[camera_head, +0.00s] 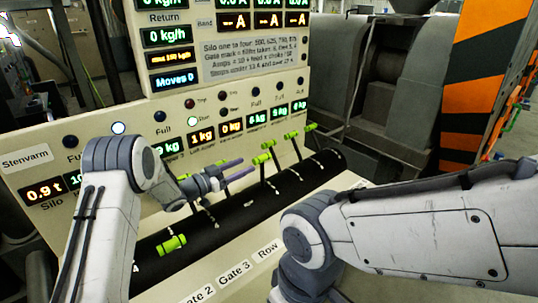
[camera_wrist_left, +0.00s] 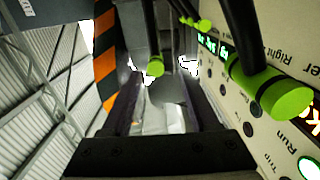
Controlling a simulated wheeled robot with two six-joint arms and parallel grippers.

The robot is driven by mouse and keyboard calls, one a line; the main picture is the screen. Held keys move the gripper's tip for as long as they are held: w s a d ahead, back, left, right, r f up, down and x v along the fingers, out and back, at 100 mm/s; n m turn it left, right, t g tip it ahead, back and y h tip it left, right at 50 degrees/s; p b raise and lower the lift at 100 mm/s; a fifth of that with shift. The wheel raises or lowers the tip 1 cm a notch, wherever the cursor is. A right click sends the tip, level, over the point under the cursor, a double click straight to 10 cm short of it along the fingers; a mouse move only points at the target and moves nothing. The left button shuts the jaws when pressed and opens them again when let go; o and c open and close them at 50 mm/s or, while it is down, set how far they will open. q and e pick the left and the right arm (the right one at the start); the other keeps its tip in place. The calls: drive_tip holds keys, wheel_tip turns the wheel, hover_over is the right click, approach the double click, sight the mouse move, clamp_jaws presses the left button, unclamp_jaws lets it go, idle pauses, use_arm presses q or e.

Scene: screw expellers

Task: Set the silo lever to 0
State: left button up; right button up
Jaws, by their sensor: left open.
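The levers have black stems and green grips and rise from a black slotted strip (camera_head: 240,208) on the console. The leftmost green grip (camera_head: 172,244) sits low, toward the front. Other green grips (camera_head: 262,158) stand higher along the strip to the right. No lever's own label reads clearly, so I cannot tell which is the silo lever. My left gripper (camera_head: 230,173) is open and empty above the strip, its fingers pointing right. In the left wrist view its fingers (camera_wrist_left: 162,108) are apart, with a large green grip (camera_wrist_left: 275,95) to their right and a smaller green grip (camera_wrist_left: 155,67) beyond.
A Silo display (camera_head: 45,190) reads 0.9 t on the panel's left. A taller readout panel (camera_head: 225,45) stands behind. My right arm crosses the front right; its gripper is out of view. Gate labels (camera_head: 234,272) line the front ledge. An orange-black striped post (camera_head: 490,70) stands back right.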

sight(264, 157)
use_arm(q)
drive_tip(key=p+x, duration=0.1)
drive_tip(key=x, duration=0.4)
drive_tip(key=p+x, duration=0.2)
drive_tip(key=x, duration=0.3)
drive_tip(key=shift+s+d+r, duration=0.1)
drive_tip(key=shift+s+d, duration=0.1)
drive_tip(key=shift+s, duration=0.15)
drive_tip(key=shift+w+d, duration=0.35)
drive_tip(key=shift+d, duration=0.05)
clamp_jaws()
idle(0.5)
